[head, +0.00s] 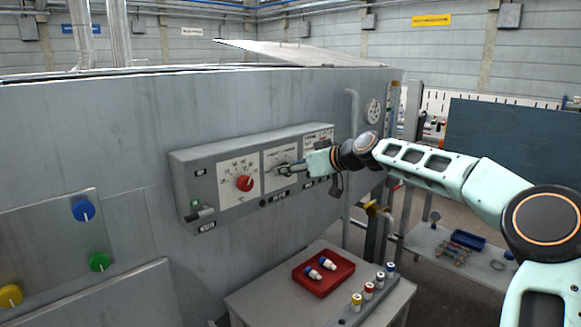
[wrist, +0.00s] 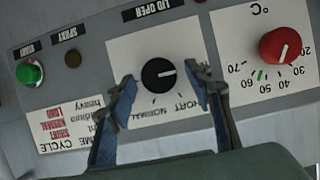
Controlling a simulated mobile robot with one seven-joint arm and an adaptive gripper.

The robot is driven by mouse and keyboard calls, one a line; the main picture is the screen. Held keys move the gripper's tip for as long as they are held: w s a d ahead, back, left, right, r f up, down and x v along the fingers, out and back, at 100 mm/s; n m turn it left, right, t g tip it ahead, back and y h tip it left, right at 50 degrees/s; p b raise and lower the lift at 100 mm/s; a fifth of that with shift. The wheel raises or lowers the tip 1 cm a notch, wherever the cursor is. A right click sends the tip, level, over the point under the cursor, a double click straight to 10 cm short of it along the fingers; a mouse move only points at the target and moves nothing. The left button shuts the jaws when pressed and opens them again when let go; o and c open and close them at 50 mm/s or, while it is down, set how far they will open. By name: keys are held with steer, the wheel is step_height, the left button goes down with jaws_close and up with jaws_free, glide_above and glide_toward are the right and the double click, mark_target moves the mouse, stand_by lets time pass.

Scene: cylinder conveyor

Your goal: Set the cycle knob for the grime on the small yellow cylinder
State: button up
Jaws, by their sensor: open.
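The black cycle knob (wrist: 158,76) sits on a white plate with SHORT and NORMAL printed on it, seen upside down in the wrist view. Its white pointer line points right in that view, off to the side of the SHORT label. My gripper (wrist: 164,77) is open, one finger on each side of the knob; I cannot tell if they touch it. In the head view my gripper (head: 291,169) is at the panel's middle plate and mostly hides the knob. A small yellow-capped cylinder (head: 356,302) stands in a row at the table's front; its grime cannot be made out.
A red temperature knob (head: 245,183) is beside the cycle knob. A cycle chart (wrist: 66,132) is partly covered by a finger. A red tray (head: 338,278) holds two blue-and-white cylinders. Other capped cylinders (head: 379,281) stand behind the yellow one. A green button (wrist: 30,72) is on the panel.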

steer(key=c, duration=1.2)
steer(key=shift+o, duration=0.2)
steer(key=shift+w+d+f+m+g+y+p, duration=0.1)
steer(key=shift+m+g+y+p, duration=0.15)
steer(key=shift+m+g+y, duration=0.75)
steer(key=shift+w+d+f+m+y+p, duration=0.2)
steer(key=shift+m+y, duration=0.4)
steer(key=shift+m, duration=1.15)
steer(key=shift+w+m+g+y+p, duration=0.1)
steer(key=shift+m+g+y+p, duration=0.2)
steer(key=shift+m+g+y, duration=0.7)
steer(key=shift+m+t, duration=0.45)
steer(key=shift+t, duration=0.05)
steer(key=shift+s, duration=0.1)
steer(key=o, duration=1.2)
steer(key=shift+c, duration=0.2)
